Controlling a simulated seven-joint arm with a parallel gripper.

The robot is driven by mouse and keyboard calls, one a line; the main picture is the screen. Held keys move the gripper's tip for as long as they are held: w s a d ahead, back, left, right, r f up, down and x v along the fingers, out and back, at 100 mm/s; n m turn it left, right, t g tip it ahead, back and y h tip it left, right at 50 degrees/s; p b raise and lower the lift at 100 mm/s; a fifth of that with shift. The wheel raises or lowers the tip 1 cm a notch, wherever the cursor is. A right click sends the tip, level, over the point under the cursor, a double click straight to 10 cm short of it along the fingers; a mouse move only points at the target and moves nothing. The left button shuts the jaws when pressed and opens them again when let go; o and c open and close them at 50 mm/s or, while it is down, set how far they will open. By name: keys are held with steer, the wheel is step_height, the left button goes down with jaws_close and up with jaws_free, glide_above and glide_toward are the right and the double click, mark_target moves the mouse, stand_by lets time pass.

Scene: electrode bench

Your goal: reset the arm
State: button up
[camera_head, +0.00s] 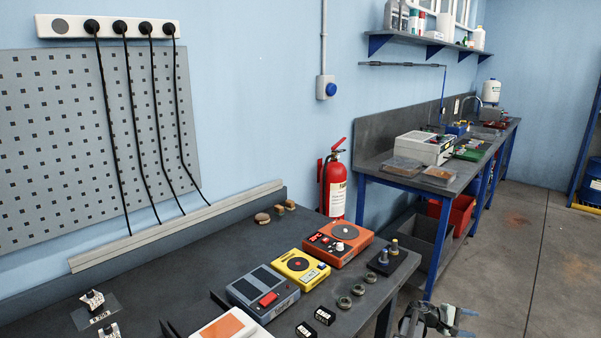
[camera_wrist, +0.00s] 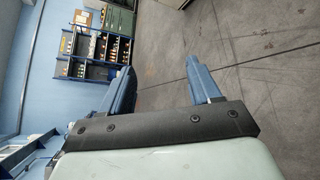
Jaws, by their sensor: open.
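My gripper (camera_head: 467,323) shows at the lower edge of the head view, to the right of the near bench and above the floor. Its two blue fingers are apart and nothing shows between them. Part of the arm is cut off by the picture's edge.
The near bench (camera_head: 130,285) holds an orange device (camera_head: 322,252), a yellow device (camera_head: 292,264), a grey device (camera_head: 245,290) and small parts. A red extinguisher (camera_head: 335,190) hangs behind. A far bench (camera_head: 390,172) stands right. Open floor (camera_head: 520,270) lies at right.

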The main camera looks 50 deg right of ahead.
steer(key=w+a+f+t+y, duration=0.1)
steer(key=w+a+f+t, duration=0.1)
steer(key=w+a+f, duration=0.75)
steer(key=w+a+f+t+y, duration=0.15)
steer(key=w+a+f, duration=0.35)
steer(key=f, duration=0.8)
steer(key=w+a+f+t+y, duration=0.1)
steer(key=w+a+f, duration=0.35)
steer(key=a, duration=0.55)
steer(key=w+a+f+t+y, duration=0.1)
steer(key=w+a+f, duration=0.35)
steer(key=a, duration=0.55)
steer(key=w+a+f+n+t+y, duration=0.1)
steer(key=w+a+n, duration=0.1)
steer(key=a, duration=1.1)
steer(key=w+a+n+t+y, duration=0.1)
steer(key=w+a+y, duration=0.15)
steer(key=a, duration=1.05)
steer(key=s+a+r+g, duration=0.1)
steer(key=s+a, duration=0.3)
steer(key=a, duration=0.5)
steer(key=s+a+r+g+y, duration=0.1)
steer(key=s+a+r, duration=0.1)
steer(key=s+a, duration=0.3)
steer(key=a, duration=0.4)
steer(key=shift+r+n+y, duration=0.3)
steer(key=shift+r, duration=0.1)
steer(key=shift+g, duration=0.25)
